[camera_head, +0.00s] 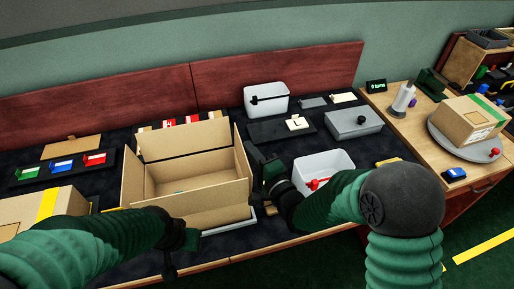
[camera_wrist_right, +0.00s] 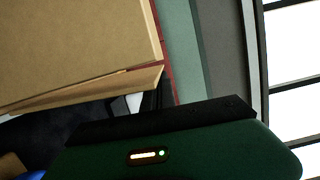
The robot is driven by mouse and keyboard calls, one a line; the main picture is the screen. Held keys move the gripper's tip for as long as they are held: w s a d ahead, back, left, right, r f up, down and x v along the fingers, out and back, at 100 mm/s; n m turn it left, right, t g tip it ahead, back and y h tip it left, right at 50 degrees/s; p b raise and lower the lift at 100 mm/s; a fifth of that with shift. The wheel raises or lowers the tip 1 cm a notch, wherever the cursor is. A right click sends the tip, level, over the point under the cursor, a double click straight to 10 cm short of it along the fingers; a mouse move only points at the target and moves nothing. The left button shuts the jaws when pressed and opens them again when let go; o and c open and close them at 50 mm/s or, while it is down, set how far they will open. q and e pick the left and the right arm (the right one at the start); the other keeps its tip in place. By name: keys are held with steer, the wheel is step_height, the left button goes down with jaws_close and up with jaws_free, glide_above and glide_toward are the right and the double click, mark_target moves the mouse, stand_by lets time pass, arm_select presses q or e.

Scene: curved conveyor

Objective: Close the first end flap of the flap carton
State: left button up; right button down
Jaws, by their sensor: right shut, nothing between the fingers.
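The open brown flap carton (camera_head: 200,178) stands on the dark bench top with its flaps raised or spread. One end flap (camera_head: 132,175) stands up at the left and another end flap (camera_head: 241,158) stands at the right. My right gripper (camera_head: 254,152) is shut and empty, just outside the right end flap; I cannot tell whether it touches. In the right wrist view, carton board (camera_wrist_right: 75,45) fills the upper left, beyond my dark gripper (camera_wrist_right: 160,122). My left gripper (camera_head: 168,272) is low in front of the carton, dark and partly hidden; its jaws are unclear.
A white bin (camera_head: 312,165) with red items stands right of my right gripper. A grey lidded box (camera_head: 352,124) and a white container (camera_head: 266,98) stand behind. A taped carton (camera_head: 40,208) is at the left. Another carton (camera_head: 466,122) sits on a round turntable at the right.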

steer(key=shift+s+a+r, duration=0.15)
steer(key=shift+s+a, duration=0.1)
steer(key=shift+a, duration=0.5)
steer(key=shift+w, duration=0.15)
